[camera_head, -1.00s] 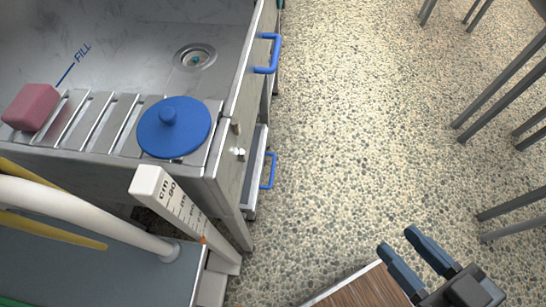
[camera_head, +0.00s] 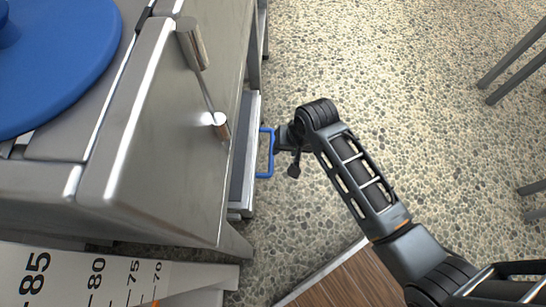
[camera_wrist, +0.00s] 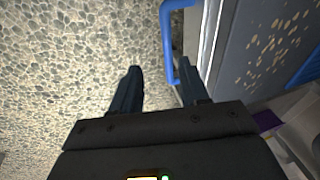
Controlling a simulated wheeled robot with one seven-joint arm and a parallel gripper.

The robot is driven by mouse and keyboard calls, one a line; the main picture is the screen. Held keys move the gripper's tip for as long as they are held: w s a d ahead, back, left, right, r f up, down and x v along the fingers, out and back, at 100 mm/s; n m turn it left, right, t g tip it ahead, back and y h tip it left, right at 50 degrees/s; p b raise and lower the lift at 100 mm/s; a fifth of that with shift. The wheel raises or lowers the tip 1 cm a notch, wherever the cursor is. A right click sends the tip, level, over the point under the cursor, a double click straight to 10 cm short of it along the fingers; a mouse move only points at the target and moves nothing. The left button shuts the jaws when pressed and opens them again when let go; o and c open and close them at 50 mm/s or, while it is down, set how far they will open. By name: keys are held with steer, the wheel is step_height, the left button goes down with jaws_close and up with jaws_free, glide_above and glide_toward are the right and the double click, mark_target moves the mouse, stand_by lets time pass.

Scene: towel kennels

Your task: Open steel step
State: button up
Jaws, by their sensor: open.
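The steel step (camera_head: 243,158) is low beside the steel tub unit, with a blue loop handle (camera_head: 266,152) on its outer side. My gripper (camera_head: 281,138) is low at this handle, with its fingers mostly hidden in the head view. In the wrist view, my gripper (camera_wrist: 160,78) is open. The blue handle (camera_wrist: 168,42) reaches in between the fingers, close to the right fingertip. I cannot tell whether they touch. The step's edge (camera_wrist: 210,35) is to the right of the handle.
The steel tub unit (camera_head: 180,150) with its upright panel stands left of the step. A blue round lid (camera_head: 50,60) lies on top. A white measuring scale (camera_head: 80,275) is at the lower left. A wooden surface (camera_head: 345,280) is at the bottom. Speckled floor (camera_head: 380,60) is open to the right.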

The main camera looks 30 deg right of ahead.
steer(key=shift+m+g, duration=0.3)
steer(key=shift+g, duration=0.5)
steer(key=w+f+b, duration=0.1)
steer(key=f+b, duration=0.1)
steer(key=f, duration=0.1)
steer(key=w+f+b, duration=0.2)
steer(key=f, duration=0.1)
steer(key=w+f+b, duration=0.2)
steer(key=f, duration=0.1)
steer(key=shift+w+a, duration=0.1)
steer(key=shift+a, duration=0.3)
jaws_close()
